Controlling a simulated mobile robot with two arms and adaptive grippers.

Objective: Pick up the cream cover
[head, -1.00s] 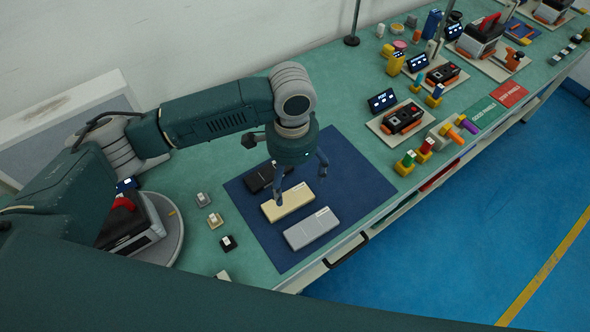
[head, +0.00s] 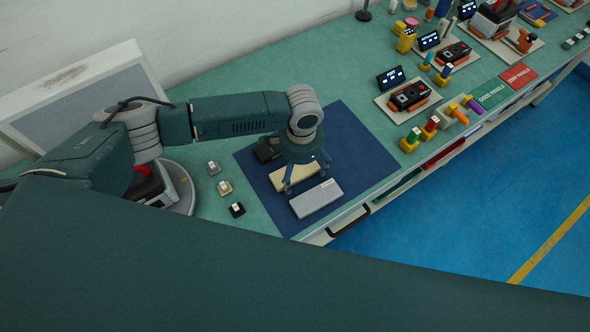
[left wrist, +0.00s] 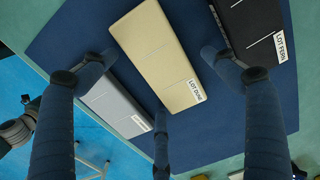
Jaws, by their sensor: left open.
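The cream cover (head: 301,174) lies flat on the dark blue mat (head: 352,137), between a black cover (head: 265,150) and a grey cover (head: 316,198). In the left wrist view the cream cover (left wrist: 158,52) carries a label reading LOT DUNE. My left gripper (head: 308,177) is directly over it and hides part of it in the head view. In the left wrist view the left gripper (left wrist: 158,75) has its fingers spread around the cream cover, open and holding nothing. Whether the fingertips touch the cover or mat cannot be told. My right gripper is not in view.
The grey cover (left wrist: 113,103) and black cover (left wrist: 255,25) lie close on either side, near the fingers. Several small blocks (head: 224,187) stand left of the mat. Panel stands and coloured pegs (head: 410,96) stand to its right. The bench's front edge is near the grey cover.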

